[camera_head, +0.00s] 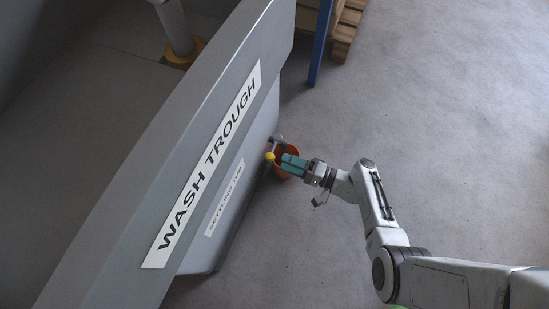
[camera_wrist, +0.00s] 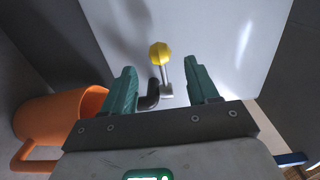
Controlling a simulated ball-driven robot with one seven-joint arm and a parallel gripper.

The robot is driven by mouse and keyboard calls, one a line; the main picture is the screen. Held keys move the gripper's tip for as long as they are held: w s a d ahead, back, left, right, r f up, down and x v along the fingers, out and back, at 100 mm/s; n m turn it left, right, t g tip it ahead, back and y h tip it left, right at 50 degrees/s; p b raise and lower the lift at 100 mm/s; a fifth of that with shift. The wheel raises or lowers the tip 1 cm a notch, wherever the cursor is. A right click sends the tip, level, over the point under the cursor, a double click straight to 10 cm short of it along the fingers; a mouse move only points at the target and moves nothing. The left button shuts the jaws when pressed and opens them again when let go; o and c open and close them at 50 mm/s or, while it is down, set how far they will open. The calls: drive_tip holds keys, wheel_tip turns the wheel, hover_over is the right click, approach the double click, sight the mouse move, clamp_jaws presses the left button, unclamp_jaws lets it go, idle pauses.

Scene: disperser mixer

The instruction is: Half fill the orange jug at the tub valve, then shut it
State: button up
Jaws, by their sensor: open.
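The grey settling tub (camera_head: 257,135) stands under the wash trough. Its valve has a yellow knob (camera_head: 270,156) on a short metal lever; the knob also shows in the wrist view (camera_wrist: 160,53), above a dark bent spout (camera_wrist: 150,102). The orange jug (camera_wrist: 62,116) is left of the valve in the wrist view, its handle toward the camera. In the head view the jug (camera_head: 283,173) is partly hidden by my gripper. Its inside and fill level cannot be seen, and no stream shows. My gripper (camera_wrist: 164,68) is open and empty, with its teal fingers either side of the lever.
The wash trough's labelled front (camera_head: 205,165) overhangs the tub on the left. A blue post (camera_head: 320,42) and a wooden pallet (camera_head: 345,25) stand at the back. The grey floor on the right is clear apart from my arm.

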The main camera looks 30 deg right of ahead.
sight(274, 159)
drive_tip(key=shift+b+x, duration=0.4)
drive_tip(key=shift+x, duration=2.3)
drive_tip(key=shift+c, duration=0.2)
drive_tip(key=shift+s, duration=0.1)
clamp_jaws()
